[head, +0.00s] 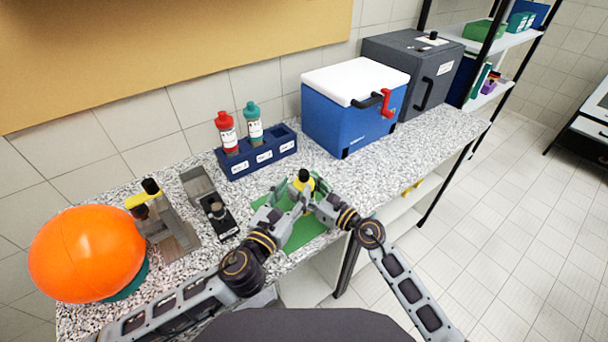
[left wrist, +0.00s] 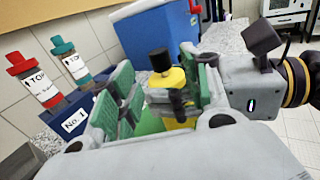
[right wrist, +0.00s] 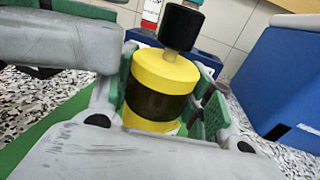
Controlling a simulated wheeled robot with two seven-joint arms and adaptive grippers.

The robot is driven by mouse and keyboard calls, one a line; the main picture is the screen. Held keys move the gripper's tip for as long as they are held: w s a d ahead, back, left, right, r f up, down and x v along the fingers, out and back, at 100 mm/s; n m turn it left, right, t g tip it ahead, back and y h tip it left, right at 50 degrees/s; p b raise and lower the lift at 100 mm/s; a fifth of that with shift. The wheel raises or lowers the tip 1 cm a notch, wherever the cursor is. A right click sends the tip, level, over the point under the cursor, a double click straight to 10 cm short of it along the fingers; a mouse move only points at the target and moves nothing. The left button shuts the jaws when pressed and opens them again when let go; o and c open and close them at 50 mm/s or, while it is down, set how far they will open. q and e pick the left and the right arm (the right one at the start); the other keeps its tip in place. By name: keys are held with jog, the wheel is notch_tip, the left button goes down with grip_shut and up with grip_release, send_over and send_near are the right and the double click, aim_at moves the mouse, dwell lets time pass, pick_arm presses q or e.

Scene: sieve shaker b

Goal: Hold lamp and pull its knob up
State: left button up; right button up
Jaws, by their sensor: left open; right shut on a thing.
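The lamp (right wrist: 165,72) is a short yellow cylinder with a dark band and a black knob (right wrist: 180,27) on top. In the head view its yellow body (head: 309,184) and black knob (head: 304,174) show between my grippers, above the green mat. My right gripper (head: 314,192) is shut on the lamp's body from the right, below the knob. My left gripper (head: 288,197) is open at the lamp's left. In the left wrist view the lamp (left wrist: 178,78) and knob (left wrist: 161,60) appear between its fingers. The lamp's lower part is partly hidden by the fingers.
A green mat (head: 308,232) lies beneath the grippers. Behind are a blue rack (head: 262,158) with red and teal bottles and a blue cooler (head: 340,118) with a white lid. An orange globe (head: 85,252), a grey tray (head: 176,240) and a small dark device (head: 222,222) stand left.

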aim_at(302, 179)
pick_arm(q)
jog(key=shift+x, duration=3.5)
jog(key=shift+c, duration=0.3)
grip_shut()
